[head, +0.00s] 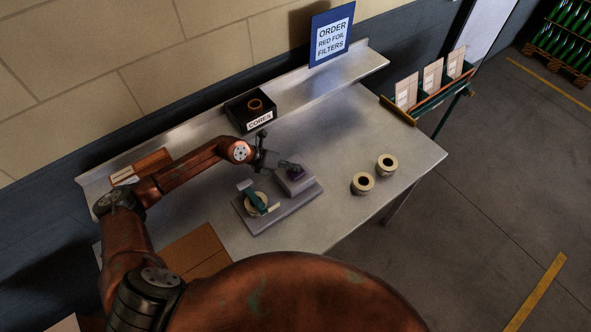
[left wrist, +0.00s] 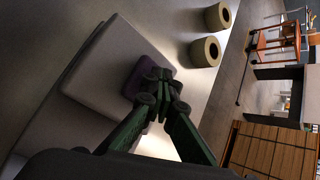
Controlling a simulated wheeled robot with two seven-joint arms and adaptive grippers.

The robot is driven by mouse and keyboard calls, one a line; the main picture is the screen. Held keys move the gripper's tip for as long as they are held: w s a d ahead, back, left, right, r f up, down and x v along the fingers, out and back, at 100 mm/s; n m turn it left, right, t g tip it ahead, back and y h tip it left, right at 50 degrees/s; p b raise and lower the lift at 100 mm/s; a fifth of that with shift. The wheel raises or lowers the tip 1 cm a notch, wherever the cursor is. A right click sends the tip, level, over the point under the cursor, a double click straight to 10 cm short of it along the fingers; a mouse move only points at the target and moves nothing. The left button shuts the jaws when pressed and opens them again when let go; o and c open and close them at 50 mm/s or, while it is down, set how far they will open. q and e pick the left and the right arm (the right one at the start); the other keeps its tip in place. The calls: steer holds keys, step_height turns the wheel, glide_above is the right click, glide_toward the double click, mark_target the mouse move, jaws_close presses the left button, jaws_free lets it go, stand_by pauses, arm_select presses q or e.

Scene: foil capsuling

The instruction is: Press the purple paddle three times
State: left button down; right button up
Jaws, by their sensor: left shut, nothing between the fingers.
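The purple paddle (head: 296,173) sits on the grey block of a small tape device (head: 252,219) on the metal bench. In the left wrist view the purple paddle (left wrist: 135,80) is partly hidden behind my fingertips. My left gripper (head: 294,169) is shut and empty, with its tips at the paddle; it also shows in the left wrist view (left wrist: 158,78). I cannot tell whether the tips touch the paddle or hover just over it. A cream roll with a green arm stands on the device's left part. My right gripper is not in view.
Two cream tape rolls (head: 362,183) stand right of the device; they also show in the left wrist view (left wrist: 205,52). A black cores box (head: 250,110) stands at the back. A blue sign (head: 331,35) rises behind the bench. A rack with cartons (head: 432,81) is at the right end.

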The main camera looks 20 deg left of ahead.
mark_target(294, 172)
arm_select(q)
steer(key=shift+f, duration=0.1)
stand_by(0.3)
steer(key=shift+r+p, duration=0.95)
steer(key=shift+r, duration=0.3)
step_height(294, 172, up, 5)
steer(key=p, duration=0.3)
steer(key=shift+p, duration=0.3)
stand_by(0.8)
stand_by(0.5)
